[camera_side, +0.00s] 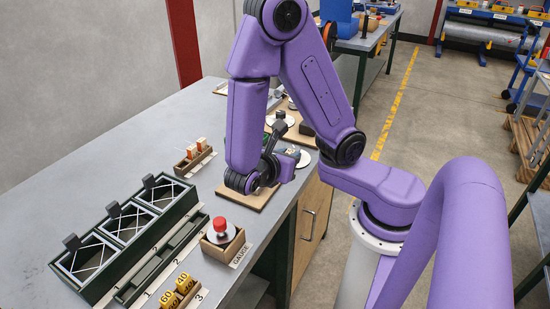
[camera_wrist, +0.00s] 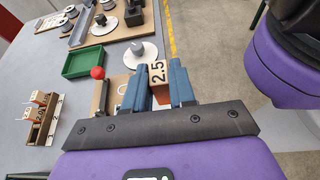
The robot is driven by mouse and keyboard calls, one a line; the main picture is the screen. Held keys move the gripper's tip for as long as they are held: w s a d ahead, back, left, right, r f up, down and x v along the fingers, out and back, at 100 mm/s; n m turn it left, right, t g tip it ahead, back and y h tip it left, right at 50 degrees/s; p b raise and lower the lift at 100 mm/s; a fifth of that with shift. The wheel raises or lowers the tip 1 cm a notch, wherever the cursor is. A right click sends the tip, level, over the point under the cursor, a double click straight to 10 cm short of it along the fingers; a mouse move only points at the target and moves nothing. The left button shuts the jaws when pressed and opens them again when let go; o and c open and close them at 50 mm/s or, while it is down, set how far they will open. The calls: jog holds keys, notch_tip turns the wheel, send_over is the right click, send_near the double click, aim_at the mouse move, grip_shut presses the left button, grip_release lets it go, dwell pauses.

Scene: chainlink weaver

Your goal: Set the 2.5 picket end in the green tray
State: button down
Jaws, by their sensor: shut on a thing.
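The 2.5 picket end (camera_wrist: 157,73), a small block with a pale face marked 2.5 and an orange part, is between the blue fingers of my gripper (camera_wrist: 159,83) in the wrist view. The gripper is shut on it. The green tray (camera_wrist: 69,73) lies to the left in the wrist view, apart from the block, and looks empty.
A red-knobbed lever (camera_wrist: 97,72) stands between the tray and my gripper. A wooden rack (camera_wrist: 41,128) holds other picket ends; it also shows in the side view (camera_side: 194,160). A gauge with a red top (camera_side: 220,230) and framed mesh panels (camera_side: 122,224) stand on the bench.

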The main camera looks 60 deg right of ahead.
jog(key=s+a+f+m+g+y, duration=0.2)
jog(key=s+a+m+g+y, duration=0.5)
jog(key=a+m+g+y, duration=0.55)
jog(key=w+a+m+t+y, duration=0.1)
jog(key=w+m+t+y, duration=0.5)
jog(key=w+m+y, duration=0.9)
jog(key=w+d+r+m+t+h, duration=0.15)
jog(key=w+d+m+t, duration=0.25)
jog(key=d+m+t, duration=0.4)
jog(key=w+d+r+m+t+h, duration=0.1)
jog(key=w+d+m+t+h, duration=0.25)
jog(key=d+m+t, duration=0.4)
jog(key=s+d+m+t+h, duration=0.2)
jog(key=d+m+t+h, duration=0.3)
jog(key=d+m+h, duration=0.7)
jog(key=w+d+f+y, duration=0.1)
jog(key=w+d+f, duration=0.1)
jog(key=w+f, duration=0.1)
jog(key=w+d+f+y, duration=0.1)
jog(key=w+d+f, duration=0.2)
jog(key=w, duration=0.1)
jog(key=w+d+f+n+y, duration=0.1)
jog(key=w+d+f, duration=0.2)
jog(key=w, duration=0.1)
jog(key=shift+w, duration=0.35)
jog(key=shift+w+f, duration=0.2)
jog(key=shift+f, duration=0.1)
jog(key=shift+d+f, duration=0.1)
jog(key=shift+f, duration=1.35)
